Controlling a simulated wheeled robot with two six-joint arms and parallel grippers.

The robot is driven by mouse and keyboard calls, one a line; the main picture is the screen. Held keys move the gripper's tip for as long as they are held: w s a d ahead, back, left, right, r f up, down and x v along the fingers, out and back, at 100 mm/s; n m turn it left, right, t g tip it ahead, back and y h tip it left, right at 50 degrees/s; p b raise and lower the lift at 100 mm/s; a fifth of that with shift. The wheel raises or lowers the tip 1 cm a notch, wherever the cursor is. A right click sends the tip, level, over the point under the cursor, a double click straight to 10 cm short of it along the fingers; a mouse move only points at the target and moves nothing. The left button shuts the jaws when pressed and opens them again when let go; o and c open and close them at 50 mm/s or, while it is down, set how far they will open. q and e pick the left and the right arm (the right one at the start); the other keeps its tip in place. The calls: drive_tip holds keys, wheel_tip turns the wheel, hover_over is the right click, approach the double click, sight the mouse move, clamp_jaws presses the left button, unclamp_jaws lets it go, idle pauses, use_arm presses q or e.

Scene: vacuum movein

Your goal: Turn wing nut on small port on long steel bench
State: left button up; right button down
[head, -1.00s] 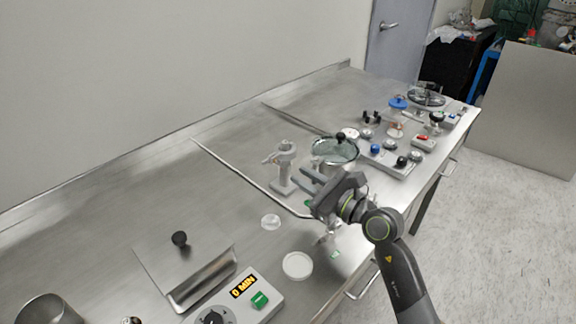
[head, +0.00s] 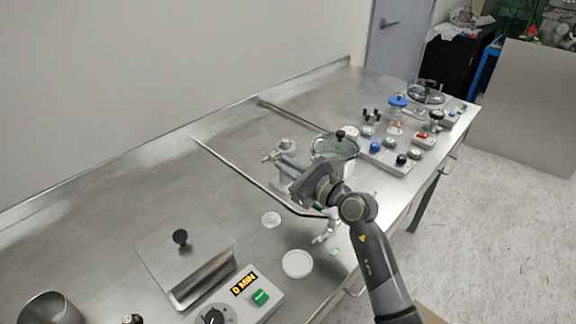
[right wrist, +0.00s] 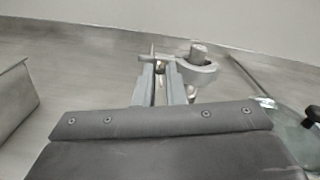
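The small port (head: 286,146) is a grey upright metal fitting standing on the steel bench (head: 130,150). In the right wrist view the port (right wrist: 199,54) has a round head and a clamp ring, with a bar-like wing nut (right wrist: 152,57) sticking out to its left. My right gripper (head: 283,168) is at the port, its fingers reaching toward the port's near side. In the right wrist view its fingers (right wrist: 159,74) are apart, with their tips at the wing nut. Contact with the nut cannot be made out. My left gripper is not in view.
A glass-lidded pot (head: 335,146) stands just right of the port. A thin dark bent rail (head: 250,177) runs in front of it. A white round lid (head: 297,264) and a timer box (head: 240,300) lie nearer. Small parts crowd the far right; the bench behind the port is clear.

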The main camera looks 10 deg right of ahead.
drive_tip(key=shift+m+p, duration=1.1)
drive_tip(key=shift+p, duration=0.15)
drive_tip(key=c, duration=1.8)
unclamp_jaws()
